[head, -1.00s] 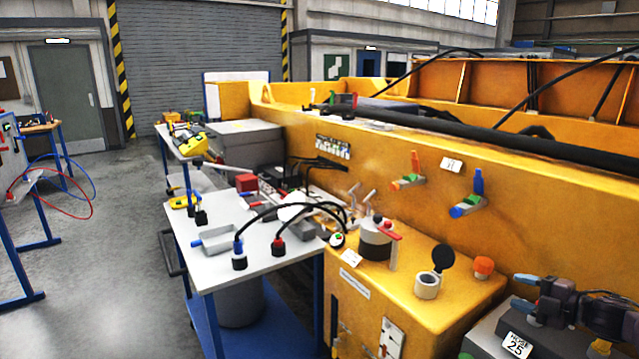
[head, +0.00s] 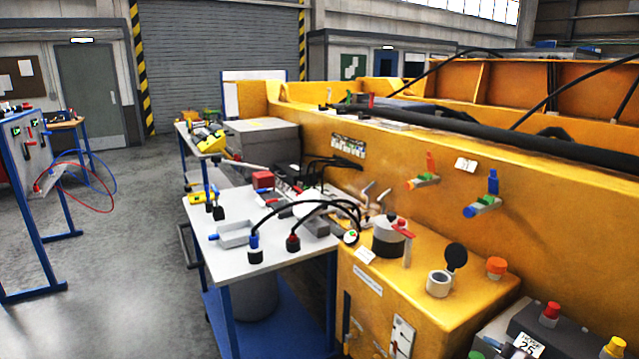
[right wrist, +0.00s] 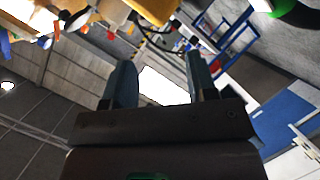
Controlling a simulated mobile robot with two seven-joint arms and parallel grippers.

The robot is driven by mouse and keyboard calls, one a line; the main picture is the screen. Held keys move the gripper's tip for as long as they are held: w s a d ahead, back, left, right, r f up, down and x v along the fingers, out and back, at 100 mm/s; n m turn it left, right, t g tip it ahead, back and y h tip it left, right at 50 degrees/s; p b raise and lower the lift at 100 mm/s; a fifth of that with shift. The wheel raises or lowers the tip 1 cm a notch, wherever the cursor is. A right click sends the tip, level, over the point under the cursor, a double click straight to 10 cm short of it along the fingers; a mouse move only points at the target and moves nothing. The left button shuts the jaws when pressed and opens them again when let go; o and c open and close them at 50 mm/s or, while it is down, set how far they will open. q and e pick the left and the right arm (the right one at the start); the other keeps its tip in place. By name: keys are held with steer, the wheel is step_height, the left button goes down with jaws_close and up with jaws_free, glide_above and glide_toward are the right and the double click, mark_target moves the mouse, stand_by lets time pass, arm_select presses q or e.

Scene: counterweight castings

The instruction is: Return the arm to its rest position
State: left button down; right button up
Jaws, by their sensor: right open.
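My right gripper (right wrist: 158,85) shows in the right wrist view with its two fingers spread apart and nothing between them. Through the gap I see a bright white surface I cannot identify. My right gripper is out of the head view now. My left gripper is in neither view.
A yellow machine (head: 390,160) fills the right, with a yellow cabinet (head: 420,305) in front. Grey floor (head: 110,240) is open on the left.

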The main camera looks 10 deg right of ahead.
steer(key=s+a+f+m+g+h, duration=0.1)
steer(key=s+a+f+m, duration=0.4)
steer(key=s, duration=0.5)
steer(key=s+a+f+m+g+h, duration=0.1)
steer(key=s+a+f+m+h, duration=0.1)
steer(key=s+a+f+m, duration=0.4)
steer(key=s+a, duration=0.3)
steer(key=s, duration=0.1)
steer(key=shift+a, duration=0.35)
stand_by(0.9)
